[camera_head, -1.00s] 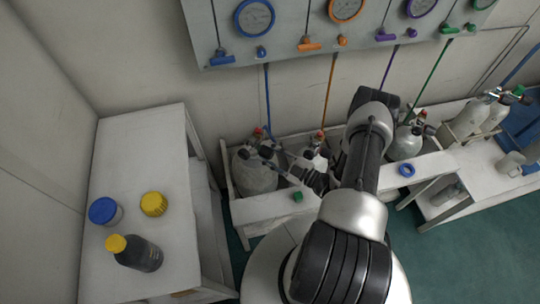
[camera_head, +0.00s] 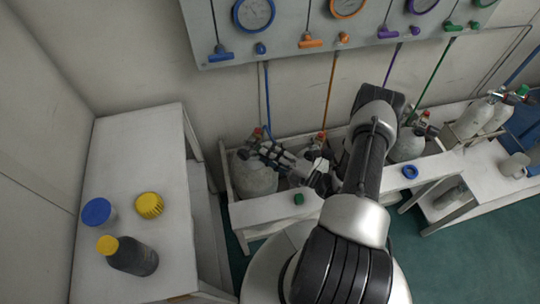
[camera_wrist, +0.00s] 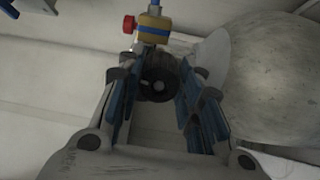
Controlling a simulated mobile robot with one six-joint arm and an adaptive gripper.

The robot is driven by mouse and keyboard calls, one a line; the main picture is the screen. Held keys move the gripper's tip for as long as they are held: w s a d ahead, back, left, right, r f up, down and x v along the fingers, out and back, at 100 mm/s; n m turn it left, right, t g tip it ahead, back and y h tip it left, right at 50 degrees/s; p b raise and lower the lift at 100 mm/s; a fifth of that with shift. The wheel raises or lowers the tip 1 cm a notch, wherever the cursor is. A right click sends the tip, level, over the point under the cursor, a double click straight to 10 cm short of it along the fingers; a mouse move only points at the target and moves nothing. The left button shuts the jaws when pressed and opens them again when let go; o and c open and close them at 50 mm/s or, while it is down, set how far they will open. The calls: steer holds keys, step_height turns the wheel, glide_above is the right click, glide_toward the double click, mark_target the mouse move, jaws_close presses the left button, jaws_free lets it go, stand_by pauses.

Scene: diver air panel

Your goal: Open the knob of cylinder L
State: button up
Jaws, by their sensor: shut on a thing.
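The leftmost grey cylinder (camera_head: 254,175) stands in a white rack at the foot of the wall. No letter on it can be read. My gripper (camera_head: 268,151) reaches left to the valve at its top. In the wrist view, my gripper's fingers (camera_wrist: 157,88) are on both sides of a dark round knob (camera_wrist: 158,86) and are closed on it. Beyond the knob is a brass valve block (camera_wrist: 153,29) with a blue band and a red cap (camera_wrist: 130,23). The pale cylinder body (camera_wrist: 275,80) fills the right side. In the head view, my gripper partly hides the knob.
A second cylinder (camera_head: 313,163) stands close to the right in the rack, partly behind my gripper. The gauge panel (camera_head: 292,35) hangs above. A white side table (camera_head: 145,190) at the left holds a dark bottle (camera_head: 132,256) and two capped containers.

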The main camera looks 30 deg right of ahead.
steer(key=n, duration=0.4)
steer(key=shift+n, duration=0.4)
steer(key=n, duration=0.4)
steer(key=shift+b, duration=0.4)
steer(key=n, duration=0.4)
steer(key=shift+d+n, duration=0.1)
steer(key=shift+n, duration=2)
steer(key=o, duration=1.1)
steer(key=shift+c, duration=0.2)
